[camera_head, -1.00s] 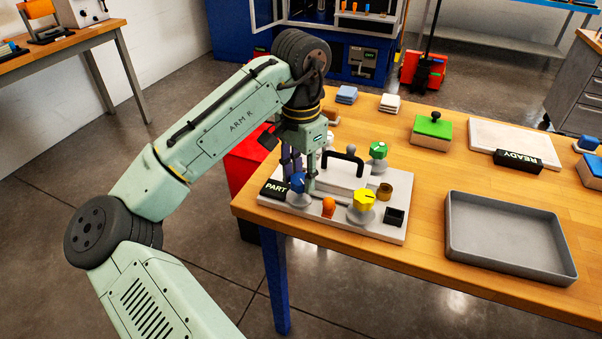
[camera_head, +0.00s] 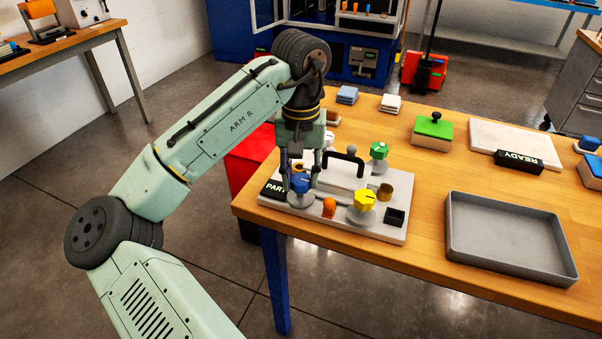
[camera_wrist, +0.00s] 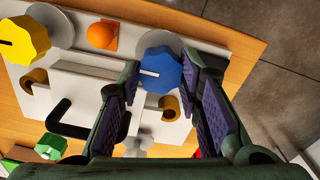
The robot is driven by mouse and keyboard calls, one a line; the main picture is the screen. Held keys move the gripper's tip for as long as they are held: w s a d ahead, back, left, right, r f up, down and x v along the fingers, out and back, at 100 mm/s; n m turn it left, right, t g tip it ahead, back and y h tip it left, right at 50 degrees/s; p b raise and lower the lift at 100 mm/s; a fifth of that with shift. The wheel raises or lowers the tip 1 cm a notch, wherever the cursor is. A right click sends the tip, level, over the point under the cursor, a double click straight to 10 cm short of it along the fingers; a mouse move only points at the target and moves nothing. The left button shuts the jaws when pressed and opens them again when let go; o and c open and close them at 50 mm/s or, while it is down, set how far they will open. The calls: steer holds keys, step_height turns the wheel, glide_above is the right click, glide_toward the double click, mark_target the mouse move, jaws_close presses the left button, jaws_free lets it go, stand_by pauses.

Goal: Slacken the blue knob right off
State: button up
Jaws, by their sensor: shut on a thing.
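The blue knob (camera_head: 299,184) stands at the near left corner of a pale fixture plate (camera_head: 374,231). My gripper (camera_head: 303,178) reaches down over it from above. In the wrist view the blue knob (camera_wrist: 160,71) is between the fingertips of my gripper (camera_wrist: 160,75), which is shut on it. A white pointer line shows on the knob's top.
On the plate are a yellow knob (camera_head: 364,200), a green knob (camera_head: 379,150), an orange part (camera_head: 329,207) and a black handle (camera_head: 347,157). A grey tray (camera_head: 512,237) lies to the right. A black PART block (camera_head: 271,189) sits at the plate's left edge.

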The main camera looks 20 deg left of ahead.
mark_target(301, 178)
stand_by(0.4)
steer(key=o, duration=1.1)
steer(key=shift+o, duration=0.2)
step_height(301, 178, up, 12)
